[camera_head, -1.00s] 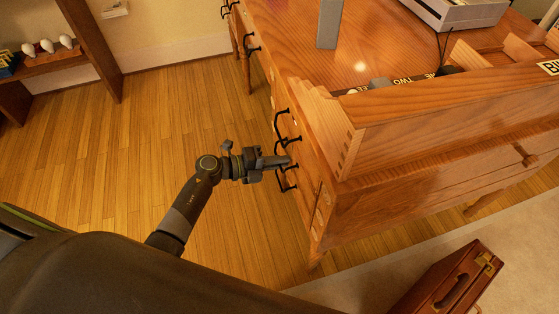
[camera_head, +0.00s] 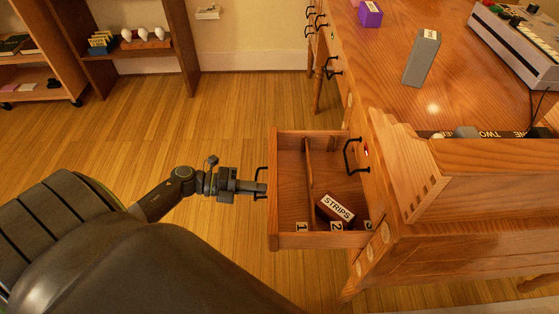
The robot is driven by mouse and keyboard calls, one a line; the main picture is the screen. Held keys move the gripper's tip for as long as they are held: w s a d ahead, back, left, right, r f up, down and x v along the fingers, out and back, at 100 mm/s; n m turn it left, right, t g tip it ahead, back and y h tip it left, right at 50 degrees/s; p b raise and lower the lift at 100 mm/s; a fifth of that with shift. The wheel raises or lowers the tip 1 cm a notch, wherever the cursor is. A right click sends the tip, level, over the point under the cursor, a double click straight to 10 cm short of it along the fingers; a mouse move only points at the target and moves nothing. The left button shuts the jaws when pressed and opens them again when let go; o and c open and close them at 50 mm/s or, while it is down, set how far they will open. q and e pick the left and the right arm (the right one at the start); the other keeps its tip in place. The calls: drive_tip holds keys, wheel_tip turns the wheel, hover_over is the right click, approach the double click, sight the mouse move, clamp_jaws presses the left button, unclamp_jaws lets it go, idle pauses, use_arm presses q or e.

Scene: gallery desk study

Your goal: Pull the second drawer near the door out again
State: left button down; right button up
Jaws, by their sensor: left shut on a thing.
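The open wooden drawer (camera_head: 291,242) sticks out to the left from the desk's end. My left gripper (camera_head: 261,188) is shut on its black handle (camera_head: 262,172), at the drawer's outer front. Inside the drawer there is a wooden divider (camera_head: 309,163), and a dark red box labelled STRIPS (camera_head: 336,209) lies tilted near the number labels 1, 2 and 3. My right gripper is not in view.
The desk top (camera_head: 440,90) bears a grey block (camera_head: 422,58), a purple box (camera_head: 370,14) and a keyed machine (camera_head: 515,40). Shelves (camera_head: 150,60) with white egg-shaped things stand at the back left. The wooden floor (camera_head: 225,120) left of the drawer is clear.

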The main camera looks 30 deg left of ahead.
use_arm(q)
drive_tip(key=f+v, duration=0.1)
drive_tip(key=v, duration=0.6)
drive_tip(key=shift+f+b, duration=0.2)
drive_tip(key=shift+b, duration=0.25)
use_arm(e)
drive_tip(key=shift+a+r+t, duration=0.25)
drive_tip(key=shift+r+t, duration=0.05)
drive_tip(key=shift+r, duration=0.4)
use_arm(q)
drive_tip(key=shift+s+a, duration=0.1)
drive_tip(key=c, duration=1.7)
unclamp_jaws()
drive_tip(key=v, duration=1.7)
drive_tip(key=shift+s+a, duration=0.1)
drive_tip(key=shift+a, duration=0.05)
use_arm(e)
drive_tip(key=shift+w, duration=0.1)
